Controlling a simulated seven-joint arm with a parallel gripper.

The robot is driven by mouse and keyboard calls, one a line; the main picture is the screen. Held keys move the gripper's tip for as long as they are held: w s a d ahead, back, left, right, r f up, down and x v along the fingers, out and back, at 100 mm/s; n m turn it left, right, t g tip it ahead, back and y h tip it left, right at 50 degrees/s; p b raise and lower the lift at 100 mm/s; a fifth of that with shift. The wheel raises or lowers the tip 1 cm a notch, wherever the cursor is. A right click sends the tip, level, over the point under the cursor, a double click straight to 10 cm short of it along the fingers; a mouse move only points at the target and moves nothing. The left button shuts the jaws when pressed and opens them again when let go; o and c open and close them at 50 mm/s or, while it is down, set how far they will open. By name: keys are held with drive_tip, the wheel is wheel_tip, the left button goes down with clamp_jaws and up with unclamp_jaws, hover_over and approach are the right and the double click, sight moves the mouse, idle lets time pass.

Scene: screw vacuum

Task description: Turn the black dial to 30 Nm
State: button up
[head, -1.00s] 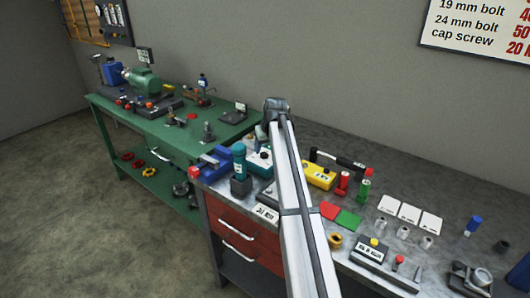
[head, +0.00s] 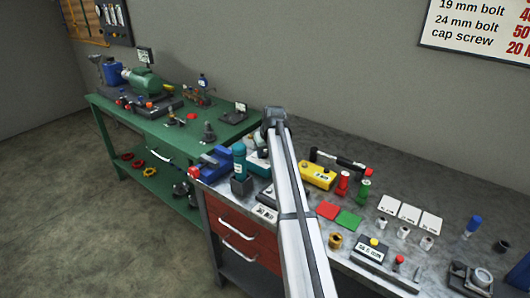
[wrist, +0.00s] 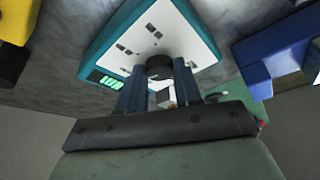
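In the wrist view, a teal box with a white top face carries the black dial (wrist: 159,66) near its lower edge. A green-lit display (wrist: 110,83) sits at the box's left corner; its digits are too small to read. The two blue fingers of my gripper (wrist: 160,76) stand on either side of the dial, close to it. I cannot tell whether they touch it. In the head view, the teal box (head: 255,165) is mostly hidden behind my arm, and the dial and fingers are hidden there.
A yellow box (head: 317,176) stands to the right of my arm. Red and green pads (head: 348,219), white cards (head: 408,213) and several small parts lie further right on the bench.

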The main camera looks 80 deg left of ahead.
drive_tip(key=c, duration=0.5)
drive_tip(key=shift+m+t, duration=0.3)
drive_tip(key=shift+m, duration=0.5)
drive_tip(key=o, duration=1)
drive_tip(key=shift+o, duration=0.2)
drive_tip(key=v, duration=1.3)
drive_tip(key=shift+d+r, duration=0.2)
drive_tip(key=shift+r, duration=0.2)
